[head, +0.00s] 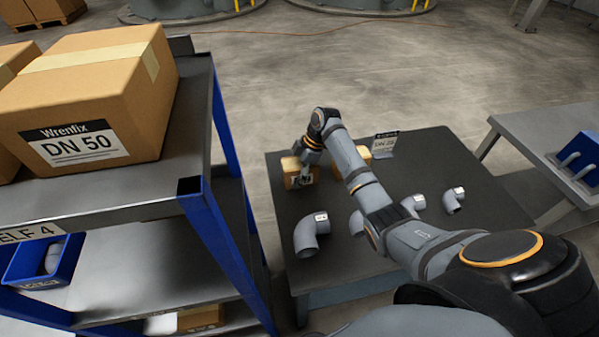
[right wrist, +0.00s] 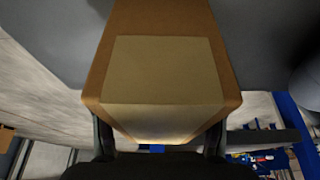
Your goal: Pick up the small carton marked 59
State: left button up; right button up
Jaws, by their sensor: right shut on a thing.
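A small brown carton (head: 291,177) is at the far left of the dark table (head: 285,222) in the head view. My right gripper (head: 307,172) is shut on it. In the right wrist view the carton (right wrist: 160,70) fills the space between the two fingers (right wrist: 160,138), with a pale tape strip on its face. I cannot read a number on it, nor tell whether it touches the table. A second small carton (head: 364,154) stands to its right, partly hidden by my right arm. My left gripper is not in view.
Several grey pipe elbows (head: 307,238) lie on the table's near part. A small sign card (head: 384,145) stands at the back. A blue-posted shelf (head: 211,222) with a large DN 50 carton (head: 97,95) is left. A blue bin (head: 578,160) sits on another table at right.

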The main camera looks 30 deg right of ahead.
aim_at(297, 163)
jog(key=shift+r, duration=0.1)
notch_tip(297, 163, up, 4)
jog(key=shift+f+b, duration=0.1)
jog(key=shift+b, duration=0.4)
jog(key=s+a+r+p, duration=0.6)
jog(key=s+r, duration=0.3)
jog(key=s, duration=0.2)
jog(key=shift+s+a+r, duration=0.3)
jog(key=shift+s+a, duration=0.1)
jog(key=shift+a, duration=0.4)
